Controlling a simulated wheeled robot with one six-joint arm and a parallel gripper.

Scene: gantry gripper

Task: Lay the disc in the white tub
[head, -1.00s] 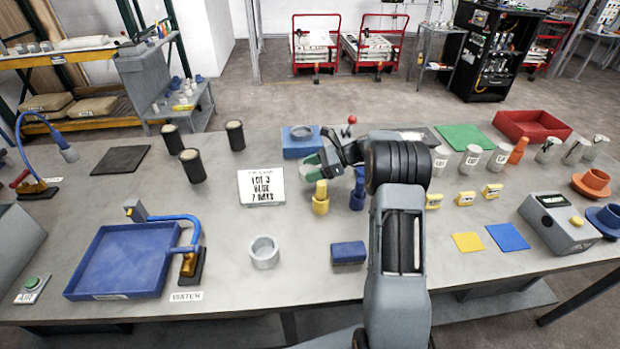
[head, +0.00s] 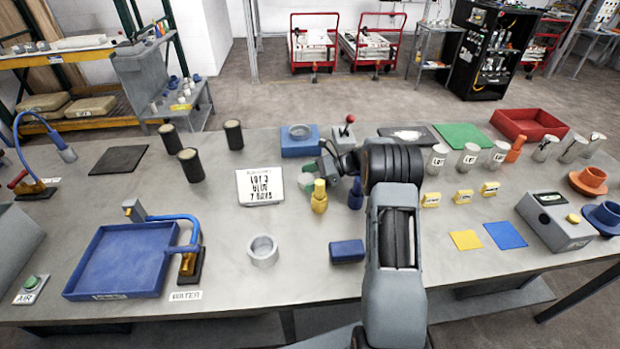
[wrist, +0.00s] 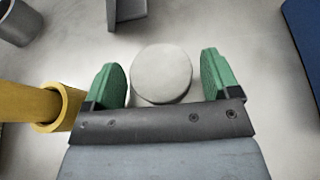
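The disc (wrist: 161,73) is pale, round and flat-topped, seen from above in the wrist view. My gripper (wrist: 163,85) is open, with one green finger on each side of the disc and a narrow gap showing at each side. The white tub (head: 263,251), a short, round, open-topped pale vessel, stands on the table nearer and to the left. Its edge shows at the wrist view's upper left (wrist: 18,22).
The yellow peg (head: 319,197) stands close to my gripper; it also shows in the wrist view (wrist: 45,108). A sign (head: 260,186) stands left, a blue fixture (head: 293,149) behind, and a blue block (head: 347,251) in front. Table around the tub is clear.

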